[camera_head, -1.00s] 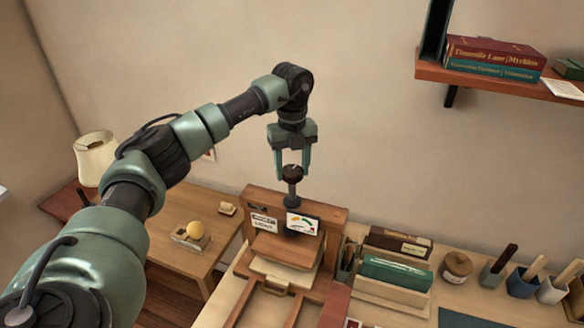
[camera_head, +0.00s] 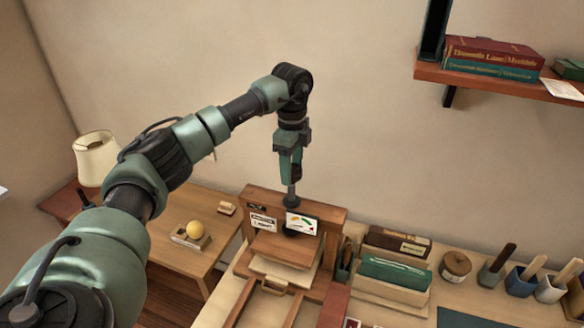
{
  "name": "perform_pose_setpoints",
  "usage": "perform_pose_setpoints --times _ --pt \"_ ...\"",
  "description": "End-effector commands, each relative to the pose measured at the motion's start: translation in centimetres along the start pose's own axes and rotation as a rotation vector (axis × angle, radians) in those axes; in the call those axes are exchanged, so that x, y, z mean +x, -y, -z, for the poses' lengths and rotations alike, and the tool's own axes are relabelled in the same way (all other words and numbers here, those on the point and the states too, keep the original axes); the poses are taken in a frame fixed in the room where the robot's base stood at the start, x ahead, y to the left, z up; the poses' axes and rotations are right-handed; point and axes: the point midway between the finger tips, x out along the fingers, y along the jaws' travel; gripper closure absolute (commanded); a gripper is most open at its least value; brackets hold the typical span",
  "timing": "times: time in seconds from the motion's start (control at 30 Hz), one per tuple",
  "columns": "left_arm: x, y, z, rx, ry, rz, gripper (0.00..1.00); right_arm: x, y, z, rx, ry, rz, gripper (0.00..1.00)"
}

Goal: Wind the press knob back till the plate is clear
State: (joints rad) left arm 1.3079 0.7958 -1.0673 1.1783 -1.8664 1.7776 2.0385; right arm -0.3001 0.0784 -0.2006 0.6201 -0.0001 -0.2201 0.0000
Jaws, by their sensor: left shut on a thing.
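A wooden book press (camera_head: 331,213) stands on the bench, with a dark vertical screw (camera_head: 291,198) rising from its top. My left gripper (camera_head: 291,178) points straight down and is shut on the press knob at the top of the screw. The gripper is seen edge-on, so its fingers hide most of the knob. A white gauge card with coloured marks (camera_head: 302,223) is on the press front. Below it lies a wooden board (camera_head: 284,249); I cannot tell the gap between plate and board. My right gripper is not in view.
A side table (camera_head: 179,207) with a yellow ball (camera_head: 195,229) on a small stand is at the left, near a lamp (camera_head: 96,157). Right of the press are a book holder (camera_head: 392,291), a jar (camera_head: 456,266) and tool cups. A wall shelf (camera_head: 497,80) holds books.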

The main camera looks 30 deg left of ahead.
Motion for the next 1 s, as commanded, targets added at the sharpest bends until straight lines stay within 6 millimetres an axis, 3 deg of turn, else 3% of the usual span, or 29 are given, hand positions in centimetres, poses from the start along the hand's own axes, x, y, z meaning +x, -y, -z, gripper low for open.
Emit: perform_pose_setpoints --times 0.03,0.73,0.77,0.8,1.0 --pt "0.81 -0.43 -0.02 -0.017 0.006 -0.020 0.89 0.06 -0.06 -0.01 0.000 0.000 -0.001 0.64" --pt "0.83 -0.44 -0.05 -0.082 0.007 -0.021 0.89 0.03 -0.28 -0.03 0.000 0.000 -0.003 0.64" --pt "0.82 -0.44 -0.05 -0.082 0.007 -0.020 0.40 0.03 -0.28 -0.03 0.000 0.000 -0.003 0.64" --pt "0.78 -0.41 -0.05 -0.082 0.006 -0.019 0.29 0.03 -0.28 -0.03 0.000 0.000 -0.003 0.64" --pt "0.49 -0.25 -0.05 -0.082 0.004 -0.012 0.26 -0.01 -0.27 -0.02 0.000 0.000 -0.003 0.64"
